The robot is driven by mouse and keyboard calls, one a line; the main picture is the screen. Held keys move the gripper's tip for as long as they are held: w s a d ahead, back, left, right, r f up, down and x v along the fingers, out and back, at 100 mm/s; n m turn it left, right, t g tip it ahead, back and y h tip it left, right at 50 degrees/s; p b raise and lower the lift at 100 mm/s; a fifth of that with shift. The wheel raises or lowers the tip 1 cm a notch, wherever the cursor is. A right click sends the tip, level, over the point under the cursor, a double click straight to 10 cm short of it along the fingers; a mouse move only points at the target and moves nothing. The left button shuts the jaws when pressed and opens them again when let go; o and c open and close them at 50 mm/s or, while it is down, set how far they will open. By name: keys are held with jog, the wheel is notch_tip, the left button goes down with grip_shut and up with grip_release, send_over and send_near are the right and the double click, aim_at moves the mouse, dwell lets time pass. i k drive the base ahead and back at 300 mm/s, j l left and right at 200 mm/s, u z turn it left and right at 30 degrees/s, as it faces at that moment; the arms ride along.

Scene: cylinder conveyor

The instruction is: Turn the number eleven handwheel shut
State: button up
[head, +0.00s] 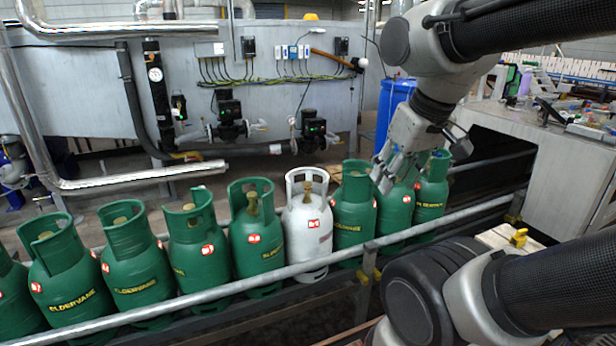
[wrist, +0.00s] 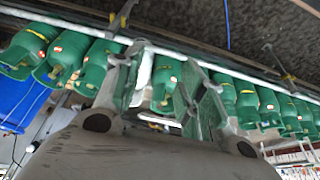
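A row of green gas cylinders stands behind a rail, with one white cylinder (head: 308,235) among them. Brass valves show inside the collars of several, such as the valve (head: 252,203) left of the white one. The red-and-white labels are too small to read, so I cannot tell which is number eleven. My gripper (head: 384,178) is at collar height by the green cylinder (head: 353,215) right of the white one, partly hiding the cylinder behind it. In the wrist view my gripper (wrist: 160,88) has its fingers apart, with a green cylinder (wrist: 165,82) visible beyond the gap. No handwheel is clear there.
A metal rail (head: 250,278) runs along the front of the cylinders. Behind stand a grey tank (head: 90,90) with pipes and gauges and a blue drum (head: 395,105). A cluttered grey bench (head: 560,160) stands at the right.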

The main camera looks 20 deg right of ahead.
aim_at(305, 184)
jog(key=i, duration=1.2)
jog(key=z, duration=0.05)
